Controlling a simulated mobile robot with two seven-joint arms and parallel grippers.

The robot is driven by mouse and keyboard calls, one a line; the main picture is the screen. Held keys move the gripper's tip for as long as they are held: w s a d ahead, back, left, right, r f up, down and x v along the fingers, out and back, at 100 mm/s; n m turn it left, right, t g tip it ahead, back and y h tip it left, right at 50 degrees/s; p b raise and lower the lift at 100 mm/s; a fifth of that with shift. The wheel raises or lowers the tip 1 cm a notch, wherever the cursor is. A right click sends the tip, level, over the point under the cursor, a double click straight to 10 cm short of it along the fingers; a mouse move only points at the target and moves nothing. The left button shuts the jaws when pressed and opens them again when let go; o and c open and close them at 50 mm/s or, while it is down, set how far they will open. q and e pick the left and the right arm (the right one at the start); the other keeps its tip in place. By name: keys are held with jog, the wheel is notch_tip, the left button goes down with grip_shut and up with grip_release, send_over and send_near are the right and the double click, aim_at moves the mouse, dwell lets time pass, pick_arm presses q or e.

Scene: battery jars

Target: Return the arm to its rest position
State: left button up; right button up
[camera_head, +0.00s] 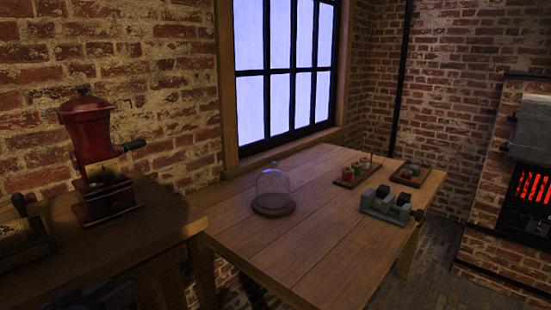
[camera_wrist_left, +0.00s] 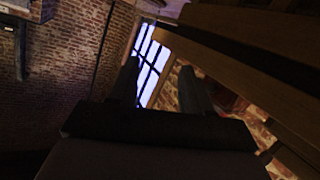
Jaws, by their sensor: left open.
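My left gripper shows in the left wrist view (camera_wrist_left: 158,76) with its two dark fingers apart and nothing between them. In the head view a dark part of it (camera_head: 96,298) shows at the bottom left, low beside the workbench and apart from the table. A wooden tray with several small jars (camera_head: 356,170) stands toward the far side of the table, away from this gripper. My right gripper is not in view.
The wooden table (camera_head: 290,240) holds a glass dome (camera_head: 273,186), a grey vise-like block (camera_head: 386,204) and a small tray (camera_head: 409,174). A red grinder-like device (camera_head: 90,130) stands on the left bench (camera_head: 150,215). A glowing furnace (camera_head: 530,188) is at right.

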pick_arm(q)
jog(key=s+d+f+g+y, duration=0.1)
jog(key=s+d+f, duration=0.2)
jog(key=s+f, duration=0.3)
jog(key=s+d+f+m+g+p, duration=0.1)
jog(key=s+d+f, duration=0.3)
jog(key=f, duration=0.5)
jog(key=s+d+f+g+y+p, duration=0.1)
jog(key=s+d+f, duration=0.2)
jog(key=s+f, duration=0.4)
jog(key=shift+s+d+f+g+y, duration=0.2)
jog(key=shift+s+g+y, duration=0.15)
jog(key=shift+s, duration=0.6)
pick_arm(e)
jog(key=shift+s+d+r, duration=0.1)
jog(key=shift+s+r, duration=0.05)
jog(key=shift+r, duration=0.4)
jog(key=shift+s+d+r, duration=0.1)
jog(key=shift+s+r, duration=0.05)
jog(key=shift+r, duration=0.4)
pick_arm(q)
jog(key=shift+a, duration=0.1)
jog(key=shift+c, duration=0.3)
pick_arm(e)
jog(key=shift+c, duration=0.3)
pick_arm(q)
jog(key=shift+c, duration=0.3)
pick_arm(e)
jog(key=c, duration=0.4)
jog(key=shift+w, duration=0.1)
